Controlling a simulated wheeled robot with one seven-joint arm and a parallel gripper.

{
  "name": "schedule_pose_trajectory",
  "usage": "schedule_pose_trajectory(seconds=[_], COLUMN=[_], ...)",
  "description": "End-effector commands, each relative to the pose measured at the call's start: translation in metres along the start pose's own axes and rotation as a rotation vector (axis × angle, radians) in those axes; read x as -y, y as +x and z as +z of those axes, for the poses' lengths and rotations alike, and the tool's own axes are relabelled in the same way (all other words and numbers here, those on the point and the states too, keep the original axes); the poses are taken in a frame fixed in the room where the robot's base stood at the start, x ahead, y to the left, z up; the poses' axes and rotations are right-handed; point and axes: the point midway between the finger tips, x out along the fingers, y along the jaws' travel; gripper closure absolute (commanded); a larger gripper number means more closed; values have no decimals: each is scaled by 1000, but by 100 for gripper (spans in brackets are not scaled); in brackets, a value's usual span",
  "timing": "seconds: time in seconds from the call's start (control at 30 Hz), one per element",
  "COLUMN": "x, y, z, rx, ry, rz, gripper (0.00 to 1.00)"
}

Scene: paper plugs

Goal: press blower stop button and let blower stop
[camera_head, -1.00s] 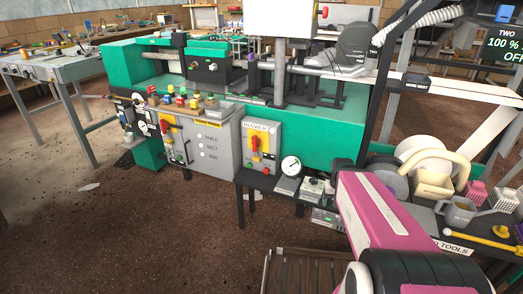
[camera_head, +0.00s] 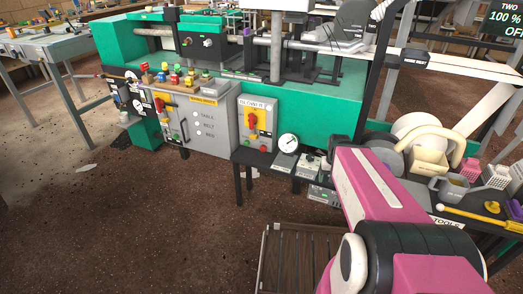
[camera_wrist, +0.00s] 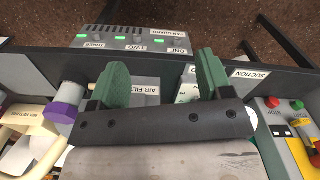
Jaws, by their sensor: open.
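The blower box (camera_head: 243,128) is a grey cabinet on the front of the green machine. It has a yellow plate with a red switch, and small buttons below it. In the wrist view the box (camera_wrist: 286,138) is upside down at the right edge. There its red stop button (camera_wrist: 272,102) sits beside a green button (camera_wrist: 297,105). My gripper (camera_wrist: 162,78) is open and empty, its green pads wide apart, left of the buttons in that picture and apart from them. In the head view my magenta arm shows, but the gripper is hidden.
A black shelf (camera_head: 240,158) with a dial gauge (camera_head: 288,143) and small boxes lies right of the blower box. A larger control cabinet (camera_head: 205,130) stands to its left.

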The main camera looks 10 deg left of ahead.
Motion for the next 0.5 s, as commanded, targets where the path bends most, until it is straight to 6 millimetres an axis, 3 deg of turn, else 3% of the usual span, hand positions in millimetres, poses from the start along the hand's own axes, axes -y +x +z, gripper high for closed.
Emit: schedule_pose_trajectory(seconds=[0.3,0.5], x=[0,0], y=[0,0], z=[0,0], rx=[0,0], ry=[0,0], rz=[0,0], gripper=[28,93])
